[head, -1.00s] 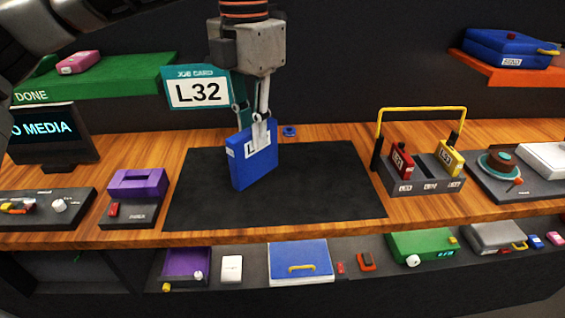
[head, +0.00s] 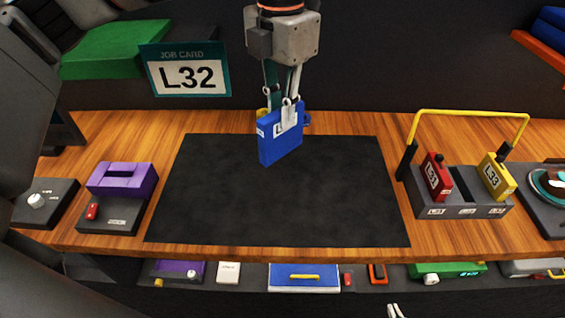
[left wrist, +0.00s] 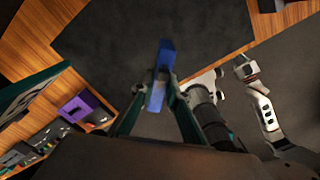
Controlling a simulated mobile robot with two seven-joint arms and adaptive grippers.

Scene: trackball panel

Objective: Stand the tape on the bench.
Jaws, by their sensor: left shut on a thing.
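The blue tape (head: 281,137), a flat box with a white label partly hidden by a finger, is upright and slightly tilted over the back of the dark mat (head: 290,205) on the bench. My left gripper (head: 288,108) comes down from above and is shut on its top. I cannot tell whether its bottom touches the mat. In the left wrist view the tape (left wrist: 160,75) is between the fingers (left wrist: 158,98). The wooden bench (head: 350,125) runs around the mat. Pale tips of my right gripper (head: 395,311) show at the bottom edge; their opening is unclear.
A rack (head: 465,205) with a yellow handle holds red L31 (head: 437,178) and yellow L33 (head: 496,177) tapes, with an empty middle slot. A purple device (head: 122,180) stands left of the mat. A job card (head: 186,75) reads L32. Most of the mat is clear.

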